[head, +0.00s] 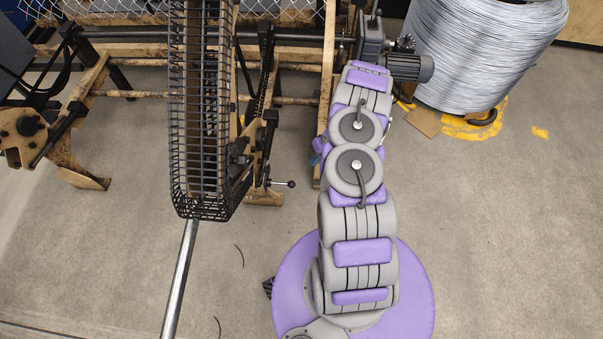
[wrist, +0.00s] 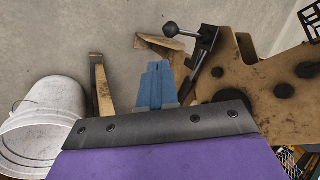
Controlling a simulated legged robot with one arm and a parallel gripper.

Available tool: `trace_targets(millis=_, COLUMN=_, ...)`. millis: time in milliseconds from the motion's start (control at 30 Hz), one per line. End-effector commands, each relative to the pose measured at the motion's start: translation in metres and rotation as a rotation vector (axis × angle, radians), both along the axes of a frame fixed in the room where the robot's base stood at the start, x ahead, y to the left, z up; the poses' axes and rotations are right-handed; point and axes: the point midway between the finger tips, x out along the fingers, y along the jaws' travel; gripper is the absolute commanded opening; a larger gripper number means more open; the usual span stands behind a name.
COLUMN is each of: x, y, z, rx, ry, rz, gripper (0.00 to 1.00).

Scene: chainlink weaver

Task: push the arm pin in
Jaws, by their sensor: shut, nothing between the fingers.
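A black ball knob (wrist: 170,29) on a short metal rod shows at the top of the wrist view. The rod runs into a black block at the top of a dark lever arm (wrist: 203,62). I take this to be the arm pin; how deep it sits cannot be told. The same ball-ended pin (head: 290,183) sticks out to the right of the machine's frame in the head view. My gripper (wrist: 153,66) has blue fingers, shut and empty, just left of the lever arm in the wrist view. Contact cannot be told. In the head view my arm mostly hides it.
A tan machine plate (wrist: 265,85) with dark round fittings stands right of the fingers. A white bucket (wrist: 42,125) lies tipped at the left. In the head view, a black wire cage (head: 203,110) stands left of my arm and a wire coil (head: 480,50) at the upper right.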

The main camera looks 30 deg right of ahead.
Motion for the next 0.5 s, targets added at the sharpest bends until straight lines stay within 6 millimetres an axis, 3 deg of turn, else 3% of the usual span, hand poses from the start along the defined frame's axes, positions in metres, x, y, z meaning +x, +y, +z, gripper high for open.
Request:
trace_targets(millis=167, x=0.001, y=0.003, z=-0.021, rx=0.005, ry=0.001, rz=0.001, gripper=0.0)
trace_targets(millis=500, x=0.004, y=0.033, z=-0.081, rx=0.009, ry=0.005, rz=0.001, gripper=0.0)
